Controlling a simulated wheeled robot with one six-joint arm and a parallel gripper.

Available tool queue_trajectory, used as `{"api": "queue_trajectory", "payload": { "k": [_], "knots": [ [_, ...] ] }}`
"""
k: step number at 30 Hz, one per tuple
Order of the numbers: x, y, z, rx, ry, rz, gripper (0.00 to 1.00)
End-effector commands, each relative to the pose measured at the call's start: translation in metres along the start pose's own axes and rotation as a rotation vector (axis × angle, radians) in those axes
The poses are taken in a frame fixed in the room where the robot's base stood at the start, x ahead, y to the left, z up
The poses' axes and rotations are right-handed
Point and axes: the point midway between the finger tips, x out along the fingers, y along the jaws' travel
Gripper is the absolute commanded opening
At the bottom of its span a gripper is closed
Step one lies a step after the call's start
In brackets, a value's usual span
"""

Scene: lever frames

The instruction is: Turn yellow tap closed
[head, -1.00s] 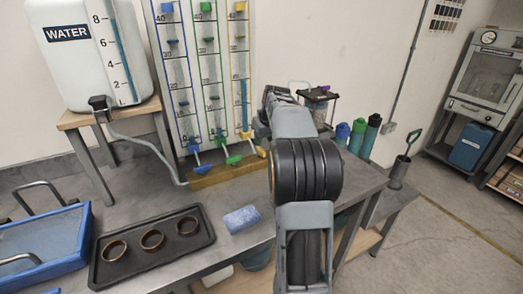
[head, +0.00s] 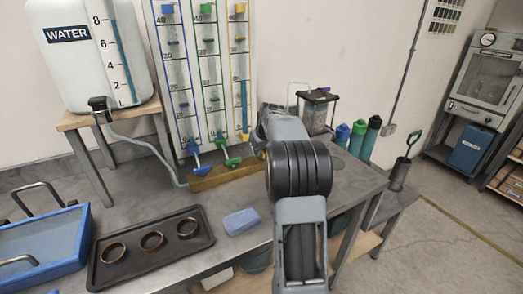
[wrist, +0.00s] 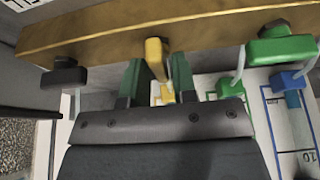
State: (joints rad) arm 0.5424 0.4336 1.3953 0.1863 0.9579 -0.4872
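The yellow tap (head: 245,136) is at the foot of the yellow-marked tube on the wall panel; my arm hides much of its handle in the head view. One finger is on each side, very close to the handle. I cannot tell whether both fingers touch it or whether they are shut on it. The gripper's fingers are hidden behind my arm in the head view.
The green tap (head: 228,160) and blue tap (head: 195,158) are left of the yellow one, above a wooden beam (head: 215,177). A dark knob (wrist: 64,76) is on the other side in the wrist view. A blue sponge (head: 241,221) and tray (head: 200,247) are nearer.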

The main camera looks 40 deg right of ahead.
Motion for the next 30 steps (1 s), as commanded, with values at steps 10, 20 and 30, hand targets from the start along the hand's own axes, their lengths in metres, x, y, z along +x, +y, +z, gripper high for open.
{"api": "queue_trajectory", "payload": {
  "k": [10,20,30],
  "knots": [
    [-0.0003,0.0000,-0.0001,0.000,0.000,0.000,0.00],
    [-0.0010,-0.0005,-0.0004,0.047,0.001,0.019,0.00],
    [-0.0020,-0.0019,-0.0014,0.285,0.001,0.120,0.00]
  ]
}}
